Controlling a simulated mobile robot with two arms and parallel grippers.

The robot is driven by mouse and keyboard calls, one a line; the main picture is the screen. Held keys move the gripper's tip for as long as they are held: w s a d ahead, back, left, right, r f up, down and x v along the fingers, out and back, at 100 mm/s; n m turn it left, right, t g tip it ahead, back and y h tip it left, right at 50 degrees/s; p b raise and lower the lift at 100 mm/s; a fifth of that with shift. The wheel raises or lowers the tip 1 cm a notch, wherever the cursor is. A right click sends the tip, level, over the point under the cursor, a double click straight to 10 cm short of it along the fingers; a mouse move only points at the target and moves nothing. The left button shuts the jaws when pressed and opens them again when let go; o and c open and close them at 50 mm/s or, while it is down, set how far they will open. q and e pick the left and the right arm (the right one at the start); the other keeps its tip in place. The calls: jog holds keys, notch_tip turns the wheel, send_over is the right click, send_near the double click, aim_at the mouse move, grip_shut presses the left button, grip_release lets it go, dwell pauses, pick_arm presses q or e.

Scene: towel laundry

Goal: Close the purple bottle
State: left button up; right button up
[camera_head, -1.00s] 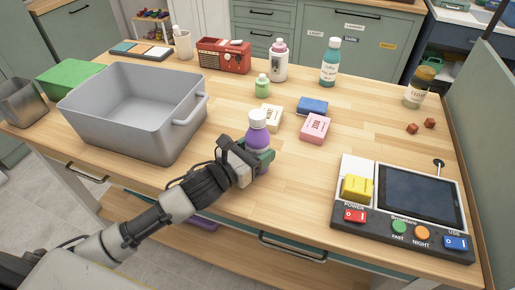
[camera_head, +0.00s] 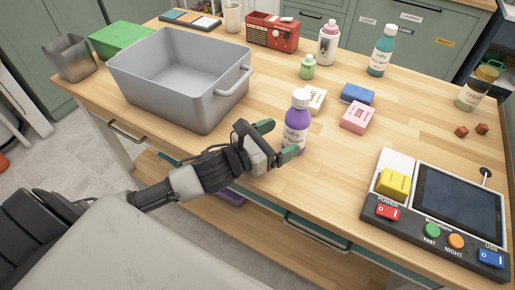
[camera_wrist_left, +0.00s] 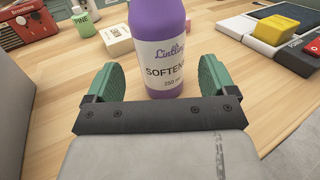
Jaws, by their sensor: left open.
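The purple bottle (camera_head: 296,128) stands upright on the wooden table, with a white cap on its top in the head view. In the left wrist view the purple bottle (camera_wrist_left: 166,45) shows a softener label, and its top is out of frame. My left gripper (camera_head: 277,141) is open, with its green fingers just in front of the bottle. In the wrist view the left gripper (camera_wrist_left: 158,80) has one finger on each side of the bottle's lower part, apart from it. My right gripper is not in view.
A grey bin (camera_head: 180,112) stands left of the gripper. Soap boxes, a pink one (camera_head: 357,117) and a blue one (camera_head: 357,93), lie behind and right of the bottle. A control panel (camera_head: 440,210) is at right. The table front between is clear.

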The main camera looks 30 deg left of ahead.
pick_arm(q)
jog(key=b+v, duration=0.1)
jog(key=v, duration=0.4)
jog(key=shift+s+a, duration=0.1)
jog(key=shift+s, duration=0.1)
jog(key=shift+s+a, duration=0.35)
jog(key=shift+s, duration=0.3)
jog(key=shift+s, duration=0.1)
